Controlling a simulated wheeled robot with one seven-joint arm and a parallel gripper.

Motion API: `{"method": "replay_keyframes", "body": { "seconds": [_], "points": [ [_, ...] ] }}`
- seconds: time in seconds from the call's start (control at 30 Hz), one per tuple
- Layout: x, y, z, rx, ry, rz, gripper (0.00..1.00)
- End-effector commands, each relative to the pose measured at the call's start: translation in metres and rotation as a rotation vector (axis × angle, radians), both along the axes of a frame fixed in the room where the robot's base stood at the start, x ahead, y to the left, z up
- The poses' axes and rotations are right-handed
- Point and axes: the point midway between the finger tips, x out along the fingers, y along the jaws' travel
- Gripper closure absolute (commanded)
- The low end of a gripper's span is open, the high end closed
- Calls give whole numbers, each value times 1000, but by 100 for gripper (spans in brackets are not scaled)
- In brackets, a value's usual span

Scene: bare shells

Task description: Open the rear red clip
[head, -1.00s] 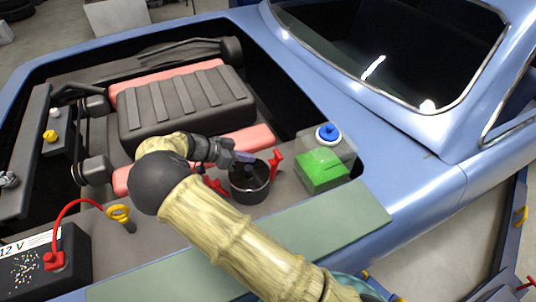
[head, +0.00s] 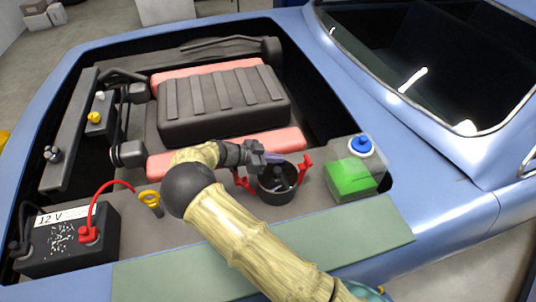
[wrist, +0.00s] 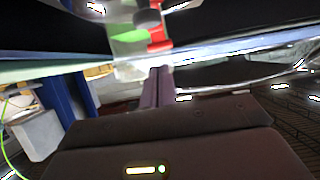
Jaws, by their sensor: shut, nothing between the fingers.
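A black round canister (head: 277,196) stands open-topped in the engine bay, with a red clip on each side. The right red clip (head: 304,166), on the windshield side, sticks up above the rim. The left red clip (head: 242,181) is partly hidden by my arm. My gripper (head: 272,158) is shut and empty, over the canister's far rim, left of the right clip. In the wrist view my closed fingers (wrist: 158,88) point toward a red clip (wrist: 157,40), which appears just beyond the tips. I cannot tell whether they touch it.
A translucent tank with green fluid (head: 350,180) and blue cap (head: 361,146) stands right of the canister. The ribbed black engine cover (head: 225,108) is behind. A yellow ring handle (head: 149,198) and battery (head: 75,240) are left. The green-grey fender mat (head: 370,235) lies in front.

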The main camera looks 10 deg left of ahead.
Motion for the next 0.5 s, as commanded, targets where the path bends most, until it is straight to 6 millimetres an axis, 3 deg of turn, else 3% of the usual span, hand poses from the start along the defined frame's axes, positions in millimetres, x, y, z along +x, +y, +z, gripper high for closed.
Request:
{"method": "replay_keyframes", "body": {
  "seconds": [0.3, 0.5],
  "points": [
    [20, -49, -19, -1, 3, -2, 100],
    [29, -71, -30, -1, 2, -1, 100]
  ]
}}
